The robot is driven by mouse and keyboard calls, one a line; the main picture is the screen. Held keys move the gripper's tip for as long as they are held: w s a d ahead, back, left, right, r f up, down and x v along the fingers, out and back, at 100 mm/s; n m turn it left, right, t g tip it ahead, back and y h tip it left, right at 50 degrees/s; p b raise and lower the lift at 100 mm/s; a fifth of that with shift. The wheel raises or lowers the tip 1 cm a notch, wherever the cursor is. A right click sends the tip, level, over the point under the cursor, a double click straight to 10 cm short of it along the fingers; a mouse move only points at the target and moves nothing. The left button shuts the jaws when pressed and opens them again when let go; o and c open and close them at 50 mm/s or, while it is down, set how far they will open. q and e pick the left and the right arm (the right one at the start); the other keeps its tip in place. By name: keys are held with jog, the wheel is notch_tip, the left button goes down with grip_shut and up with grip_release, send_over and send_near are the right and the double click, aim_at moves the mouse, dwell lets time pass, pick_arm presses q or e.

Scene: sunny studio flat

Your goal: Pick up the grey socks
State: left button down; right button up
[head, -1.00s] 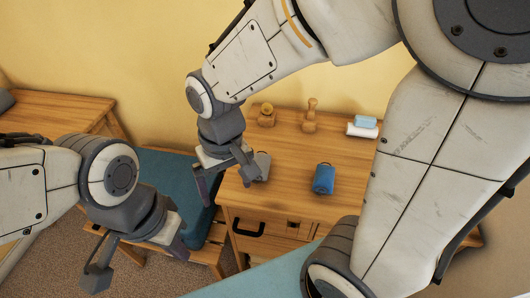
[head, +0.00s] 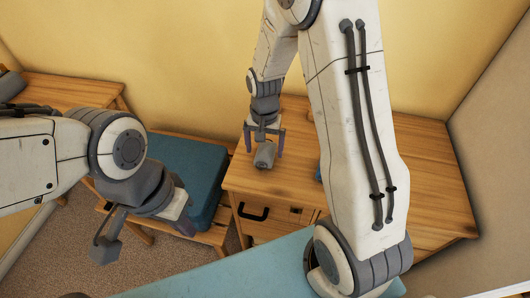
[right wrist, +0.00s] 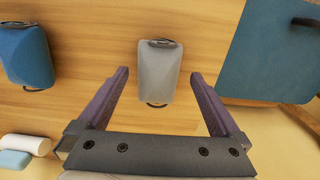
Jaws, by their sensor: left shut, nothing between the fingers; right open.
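The grey socks (head: 265,156), a rolled bundle, lie on the wooden dresser top near its left side. They also show in the right wrist view (right wrist: 160,68), lying lengthwise between and slightly beyond the fingertips. My right gripper (head: 264,149) is open over the socks, one finger to each side; it also shows in the right wrist view (right wrist: 160,76). I see a gap between each finger and the socks, so nothing is held. My left gripper (head: 187,226) is shut and empty, low at the left by the bench.
A blue bundle (right wrist: 26,54) lies beside the grey socks, mostly hidden by my right arm in the head view. A white roll (right wrist: 27,144) and a light blue one (right wrist: 13,160) lie nearby. A bench with a teal cushion (head: 185,170) stands left of the dresser (head: 245,180).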

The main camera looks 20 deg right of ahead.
aim_at(265, 149)
notch_tip(265, 149, down, 3)
jog(key=shift+s+d+f, duration=0.1)
jog(key=c, duration=1.4)
